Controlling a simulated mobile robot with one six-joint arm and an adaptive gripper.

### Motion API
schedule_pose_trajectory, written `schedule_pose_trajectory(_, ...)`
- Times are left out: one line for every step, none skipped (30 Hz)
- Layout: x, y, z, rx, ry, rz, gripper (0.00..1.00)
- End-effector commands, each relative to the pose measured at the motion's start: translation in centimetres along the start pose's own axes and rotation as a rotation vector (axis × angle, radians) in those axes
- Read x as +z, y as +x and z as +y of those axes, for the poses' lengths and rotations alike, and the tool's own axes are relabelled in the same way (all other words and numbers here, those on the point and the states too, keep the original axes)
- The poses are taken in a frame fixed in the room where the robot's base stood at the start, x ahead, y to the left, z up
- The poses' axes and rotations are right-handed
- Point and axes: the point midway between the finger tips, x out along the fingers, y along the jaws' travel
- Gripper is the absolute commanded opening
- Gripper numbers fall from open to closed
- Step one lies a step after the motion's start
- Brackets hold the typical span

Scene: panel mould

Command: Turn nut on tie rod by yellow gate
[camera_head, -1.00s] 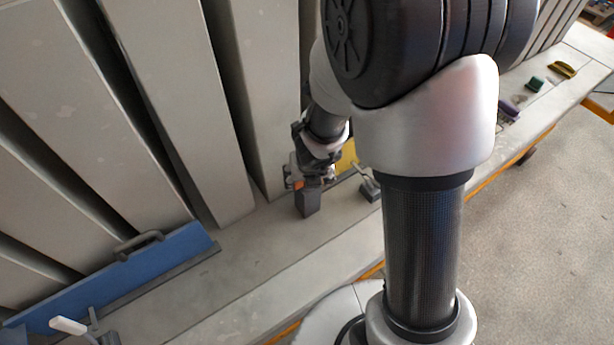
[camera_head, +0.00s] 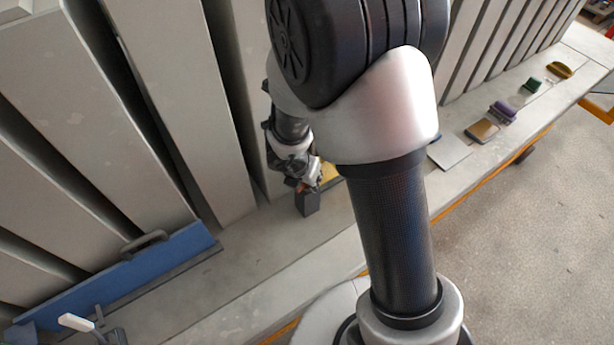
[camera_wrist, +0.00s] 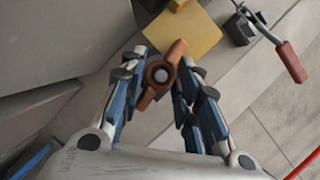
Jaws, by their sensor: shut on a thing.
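The nut (camera_wrist: 161,74) is an orange-brown wing nut with two wings, seen end-on around the grey tip of the tie rod (camera_wrist: 161,75) in the wrist view. My gripper (camera_wrist: 161,82) has its fingers on both sides of the nut and is shut on it. The yellow gate (camera_wrist: 190,32) is a flat plate just beyond the nut; its edge also shows in the head view (camera_head: 329,172). In the head view my gripper (camera_head: 305,188) is at a dark grey block (camera_head: 308,204) on the ledge, and the nut is mostly hidden there.
Tall grey panels (camera_head: 170,110) stand close behind my gripper. A toggle clamp with a red handle (camera_wrist: 291,62) stands beside the yellow gate. Small blocks and pads, one purple (camera_head: 503,111), lie along the right ledge.

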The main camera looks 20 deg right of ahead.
Motion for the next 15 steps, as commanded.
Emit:
schedule_pose_trajectory(0.14,-0.24,0.03,-0.020,0.039,-0.001,0.00)
schedule_pose_trajectory(0.11,-0.20,0.03,-0.028,0.057,-0.001,0.00)
schedule_pose_trajectory(0.07,-0.13,0.01,-0.034,0.073,0.000,0.00)
schedule_pose_trajectory(0.07,-0.09,0.00,-0.036,0.078,-0.001,0.00)
schedule_pose_trajectory(0.07,-0.05,-0.01,-0.036,0.080,-0.001,0.00)
schedule_pose_trajectory(0.07,-0.02,-0.01,-0.035,0.079,-0.001,0.00)
schedule_pose_trajectory(0.07,-0.01,-0.01,-0.035,0.078,-0.001,0.00)
schedule_pose_trajectory(0.07,-0.01,-0.01,-0.035,0.078,-0.002,0.00)
schedule_pose_trajectory(0.08,-0.01,0.00,-0.034,0.078,-0.002,0.00)
schedule_pose_trajectory(0.09,-0.01,0.00,-0.035,0.078,-0.002,0.00)
schedule_pose_trajectory(0.10,-0.03,0.02,-0.037,0.084,-0.002,0.00)
schedule_pose_trajectory(0.16,-0.10,0.07,-0.046,0.104,-0.002,0.00)
schedule_pose_trajectory(0.20,-0.18,0.12,-0.057,0.131,-0.002,0.00)
schedule_pose_trajectory(0.20,-0.24,0.16,-0.071,0.163,-0.001,0.00)
schedule_pose_trajectory(0.26,-0.29,0.19,-0.091,0.210,-0.002,0.00)
